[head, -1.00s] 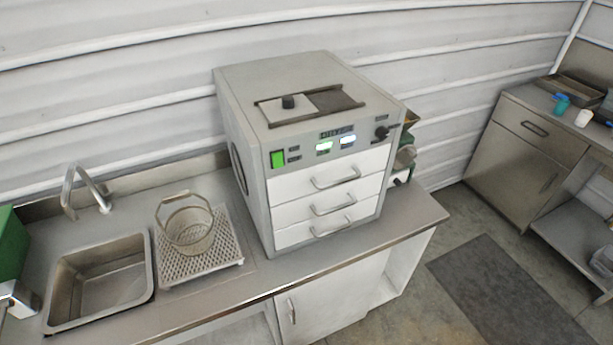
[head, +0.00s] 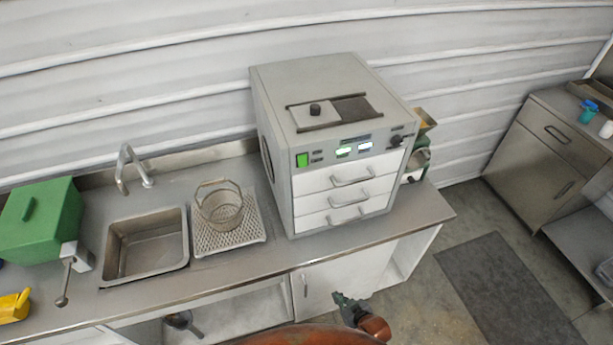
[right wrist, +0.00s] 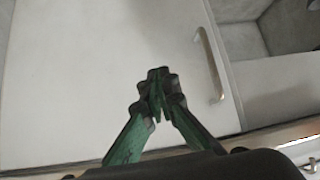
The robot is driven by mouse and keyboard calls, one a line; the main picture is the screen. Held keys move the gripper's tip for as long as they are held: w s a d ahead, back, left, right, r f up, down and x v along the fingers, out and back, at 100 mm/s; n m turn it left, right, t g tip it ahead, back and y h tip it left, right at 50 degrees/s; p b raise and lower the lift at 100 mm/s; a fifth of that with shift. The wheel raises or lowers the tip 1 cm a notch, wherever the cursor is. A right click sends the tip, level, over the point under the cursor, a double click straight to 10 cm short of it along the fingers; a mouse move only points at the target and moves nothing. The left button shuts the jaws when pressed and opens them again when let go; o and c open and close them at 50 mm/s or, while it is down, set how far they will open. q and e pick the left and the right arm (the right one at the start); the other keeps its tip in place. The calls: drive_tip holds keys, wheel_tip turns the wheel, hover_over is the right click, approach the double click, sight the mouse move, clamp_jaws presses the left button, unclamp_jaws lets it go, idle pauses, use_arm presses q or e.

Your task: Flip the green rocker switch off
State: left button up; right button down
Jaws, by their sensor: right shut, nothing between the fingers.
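The green rocker switch (head: 302,160) is lit on the upper left of the front panel of a grey cabinet-like machine (head: 275,185) on the counter. My right gripper (head: 340,298) is low in front of the counter, below and to the right of the switch and well apart from it. In the right wrist view its green fingers (right wrist: 158,80) are closed together with nothing between them, in front of a white cupboard door (right wrist: 90,60). The switch is not in the right wrist view. My left gripper is not in view.
The machine has three white drawers with handles (head: 352,181). Left of it on the counter (head: 275,255) are a wire basket (head: 222,212) on a perforated tray, a sink (head: 147,250) with a tap, and a green box (head: 40,220). A door handle (right wrist: 210,65) is near my right fingers.

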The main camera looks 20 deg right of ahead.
drive_tip(key=w+a+r+n+t+y+p, duration=0.15)
drive_tip(key=w+a+r+t, duration=0.3)
drive_tip(key=r, duration=1.05)
drive_tip(key=w+a+r+m+t+y+p, duration=0.1)
drive_tip(key=w+a+r+t+p, duration=0.25)
drive_tip(key=r, duration=1.05)
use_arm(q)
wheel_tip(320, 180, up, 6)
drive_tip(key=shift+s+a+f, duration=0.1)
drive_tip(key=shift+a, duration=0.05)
use_arm(e)
wheel_tip(320, 180, up, 18)
drive_tip(key=s+m+t+h, duration=0.2)
drive_tip(key=m+t+h, duration=0.1)
drive_tip(key=t, duration=0.5)
drive_tip(key=shift+d+f+h, duration=0.25)
drive_tip(key=shift+d+h, duration=0.1)
drive_tip(key=shift+h, duration=0.1)
